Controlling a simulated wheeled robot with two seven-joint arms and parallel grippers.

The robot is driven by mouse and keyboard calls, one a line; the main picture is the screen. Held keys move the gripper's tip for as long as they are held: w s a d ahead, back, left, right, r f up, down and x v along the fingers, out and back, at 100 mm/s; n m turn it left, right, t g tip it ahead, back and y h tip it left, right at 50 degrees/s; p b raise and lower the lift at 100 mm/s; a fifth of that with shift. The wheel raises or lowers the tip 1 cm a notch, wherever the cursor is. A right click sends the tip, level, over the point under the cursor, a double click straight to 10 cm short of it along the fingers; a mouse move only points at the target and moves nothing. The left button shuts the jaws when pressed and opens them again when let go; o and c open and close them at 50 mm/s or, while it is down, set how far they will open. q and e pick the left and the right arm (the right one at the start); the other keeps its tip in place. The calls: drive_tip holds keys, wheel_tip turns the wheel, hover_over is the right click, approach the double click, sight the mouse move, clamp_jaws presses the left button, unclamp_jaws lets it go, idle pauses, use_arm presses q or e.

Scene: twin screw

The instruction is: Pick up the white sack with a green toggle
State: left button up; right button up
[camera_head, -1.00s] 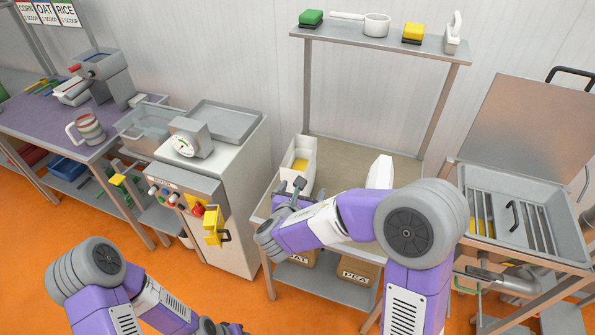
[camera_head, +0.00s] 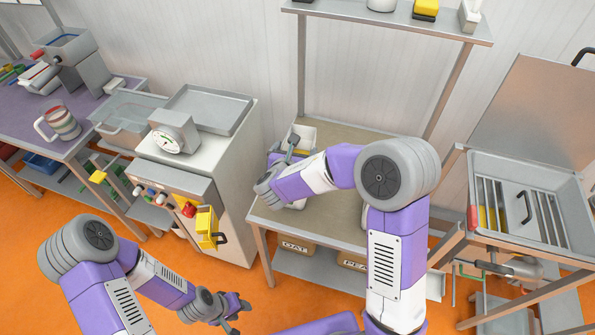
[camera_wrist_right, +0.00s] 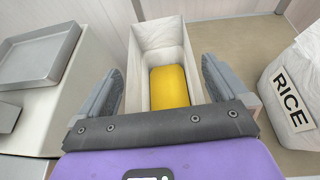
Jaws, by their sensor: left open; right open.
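A white sack labelled RICE (camera_wrist_right: 290,92) stands on the bench at the right edge of the right wrist view. I cannot see a green toggle on it; part of it is cut off. In the head view my right arm seems to hide it. My right gripper (camera_head: 291,150) is open and empty at the white open-topped bin (camera_head: 306,132). In the right wrist view its fingers (camera_wrist_right: 162,66) are apart, in front of that bin on either side, with a yellow thing (camera_wrist_right: 170,86) inside. My left gripper (camera_head: 237,305) is open and low over the floor at bottom centre.
A grey cabinet with a dial (camera_head: 174,133) and a tray (camera_head: 207,107) stands left of the bench (camera_head: 350,215). A metal sink unit (camera_head: 535,165) is on the right. An upper shelf (camera_head: 400,22) spans the back.

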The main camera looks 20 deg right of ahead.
drive_tip(key=shift+w+d+f, duration=0.15)
drive_tip(key=shift+w+d, duration=0.1)
drive_tip(key=shift+w, duration=0.15)
drive_tip(key=c, duration=0.7)
drive_tip(key=shift+w, duration=0.1)
drive_tip(key=shift+c, duration=0.9)
drive_tip(key=shift+r, duration=0.25)
